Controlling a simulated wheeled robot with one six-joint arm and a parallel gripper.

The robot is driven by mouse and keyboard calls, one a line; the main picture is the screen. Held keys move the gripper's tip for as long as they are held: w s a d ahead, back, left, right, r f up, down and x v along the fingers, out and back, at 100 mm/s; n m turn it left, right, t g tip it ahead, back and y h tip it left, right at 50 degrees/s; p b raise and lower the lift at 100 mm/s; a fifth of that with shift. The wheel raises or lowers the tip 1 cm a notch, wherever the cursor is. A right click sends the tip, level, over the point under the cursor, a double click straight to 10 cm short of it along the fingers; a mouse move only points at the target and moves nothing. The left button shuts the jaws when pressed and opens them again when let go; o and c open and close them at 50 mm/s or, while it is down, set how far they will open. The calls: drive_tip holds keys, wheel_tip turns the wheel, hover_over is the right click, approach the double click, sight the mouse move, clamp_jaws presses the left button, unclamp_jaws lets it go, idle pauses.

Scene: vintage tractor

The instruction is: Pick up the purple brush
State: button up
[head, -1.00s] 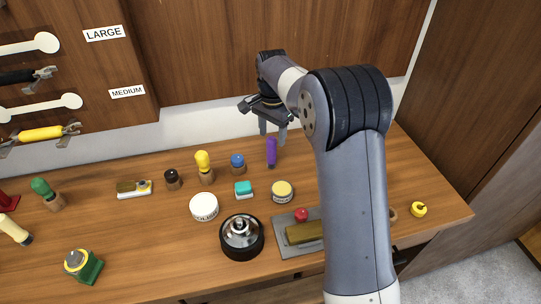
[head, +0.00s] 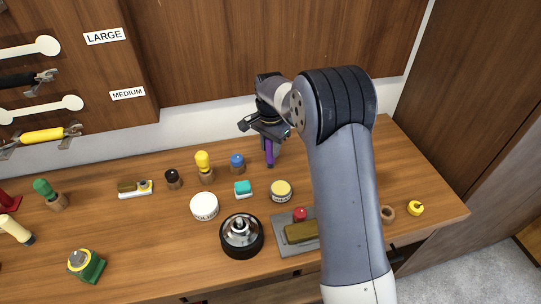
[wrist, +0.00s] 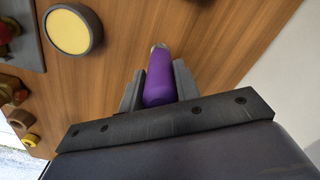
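The purple brush (head: 268,155) stands on the wooden worktop near the back wall. In the wrist view its purple handle (wrist: 160,82) lies between the two fingers, with its grey metal end pointing away from the camera. My gripper (head: 270,146) is lowered over the brush, one finger on each side. In the wrist view my gripper (wrist: 160,85) has its fingers close to the handle on both sides. Whether they press on it cannot be told. The upper end of the brush is partly hidden by the gripper in the head view.
A grey tray (head: 286,246) with a red knob is nearer the front. The wall is close behind.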

drive_tip(key=c, duration=0.5)
wheel_tip(320, 180, up, 10)
drive_tip(key=shift+r+b, duration=0.1)
drive_tip(key=shift+b, duration=0.6)
